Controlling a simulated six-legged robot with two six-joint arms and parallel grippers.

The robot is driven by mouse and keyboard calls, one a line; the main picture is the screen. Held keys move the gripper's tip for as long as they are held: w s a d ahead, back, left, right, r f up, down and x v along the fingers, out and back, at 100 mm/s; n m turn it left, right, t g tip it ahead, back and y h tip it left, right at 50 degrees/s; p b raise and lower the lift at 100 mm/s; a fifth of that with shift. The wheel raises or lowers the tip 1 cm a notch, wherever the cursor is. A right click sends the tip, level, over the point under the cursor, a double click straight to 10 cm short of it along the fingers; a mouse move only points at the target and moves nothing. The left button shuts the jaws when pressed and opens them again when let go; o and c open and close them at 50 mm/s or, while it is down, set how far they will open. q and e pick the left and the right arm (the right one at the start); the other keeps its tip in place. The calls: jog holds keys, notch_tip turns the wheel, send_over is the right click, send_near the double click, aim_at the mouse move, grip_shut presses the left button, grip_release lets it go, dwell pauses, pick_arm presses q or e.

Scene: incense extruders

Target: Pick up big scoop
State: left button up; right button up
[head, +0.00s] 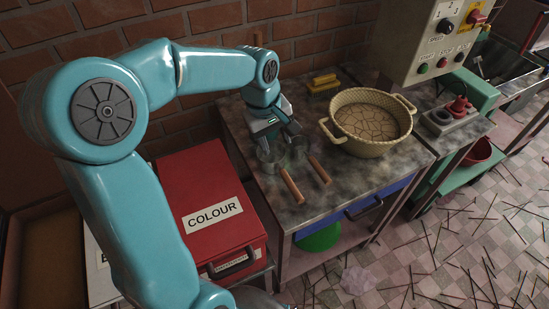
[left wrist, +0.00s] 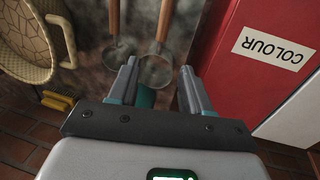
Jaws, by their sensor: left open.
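Two scoops with wooden handles and clear round bowls lie side by side on the dark stained table (head: 350,177). The left scoop (head: 291,188) looks like the bigger one; in the left wrist view it is the right-hand scoop (left wrist: 165,22). The other scoop (head: 319,170) lies beside it, nearer the basket, and also shows in the left wrist view (left wrist: 114,18). My left gripper (head: 278,138) is open over the bowl end of the scoops. In the left wrist view the bigger scoop's bowl appears between the open fingers (left wrist: 158,68). My right gripper is not in view.
A cream woven basket (head: 372,147) stands to the right of the scoops. A red COLOUR box (head: 200,180) stands left of the table. A control panel (head: 432,45) rises at the back right.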

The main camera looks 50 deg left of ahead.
aim_at(284, 173)
pick_arm(q)
jog(key=f, duration=0.6)
jog(key=w+d+f, duration=0.1)
jog(key=f, duration=0.2)
jog(key=shift+w, duration=0.1)
jog(key=shift+d+f, duration=0.25)
jog(key=f, duration=0.4)
jog(key=shift+w+f, duration=0.1)
jog(key=shift+w, duration=0.3)
jog(key=shift+d+f, duration=0.1)
jog(key=shift+f, duration=0.3)
jog(key=shift+w, duration=0.1)
grip_shut()
